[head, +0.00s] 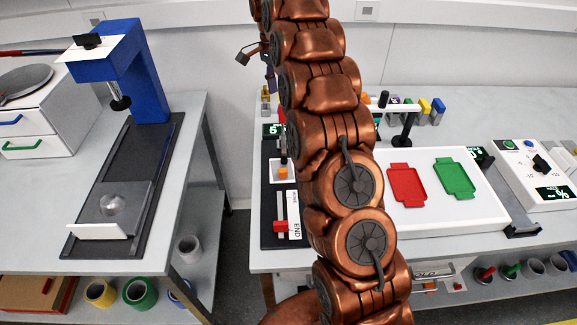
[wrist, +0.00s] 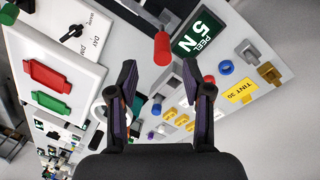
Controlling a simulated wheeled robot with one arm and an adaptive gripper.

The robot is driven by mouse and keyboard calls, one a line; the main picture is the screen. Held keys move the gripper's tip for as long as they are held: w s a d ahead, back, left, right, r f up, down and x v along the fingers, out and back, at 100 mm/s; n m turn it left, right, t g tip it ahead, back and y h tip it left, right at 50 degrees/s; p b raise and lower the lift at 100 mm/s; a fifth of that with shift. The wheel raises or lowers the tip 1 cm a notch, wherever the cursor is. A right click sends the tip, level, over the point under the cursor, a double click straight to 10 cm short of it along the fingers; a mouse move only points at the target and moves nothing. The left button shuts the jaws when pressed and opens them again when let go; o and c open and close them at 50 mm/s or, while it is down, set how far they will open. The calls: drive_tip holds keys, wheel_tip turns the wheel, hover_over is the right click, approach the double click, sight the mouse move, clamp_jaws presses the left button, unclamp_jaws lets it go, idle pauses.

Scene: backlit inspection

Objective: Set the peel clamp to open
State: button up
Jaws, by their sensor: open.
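A dark green display reading PEEL 5 N (wrist: 205,32) shows in the wrist view. A red cylinder (wrist: 162,48), like a lever grip, stands beside it. Which part is the peel clamp, and its setting, I cannot tell for sure. In the head view a small green display (head: 272,130) is at the back left of the right bench, with the black-based fixture (head: 267,205) in front of it. My gripper (wrist: 160,76) is open and empty, its two fingers spread. The red cylinder lies ahead of the fingertips, roughly centred between them, apart from both. In the head view my arm hides much of this area.
A white panel with a red tray (head: 407,185) and a green tray (head: 455,178) lies right of my arm. A dial box (head: 540,165) stands farther right. The yellow TINT 30 label (wrist: 242,90) and several small clips are near my right finger. A blue press (head: 140,70) stands on the left bench.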

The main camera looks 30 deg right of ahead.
drive_tip(key=s+a+n+b, duration=0.1)
drive_tip(key=s+a+n, duration=0.2)
drive_tip(key=s, duration=0.6)
drive_tip(key=s+a+n+b, duration=0.1)
drive_tip(key=s+a+n, duration=0.2)
drive_tip(key=s, duration=0.6)
drive_tip(key=s+a+n+b, duration=0.1)
drive_tip(key=s+a+n, duration=0.3)
drive_tip(key=s, duration=0.5)
drive_tip(key=shift+n, duration=0.3)
drive_tip(key=shift+f, duration=0.15)
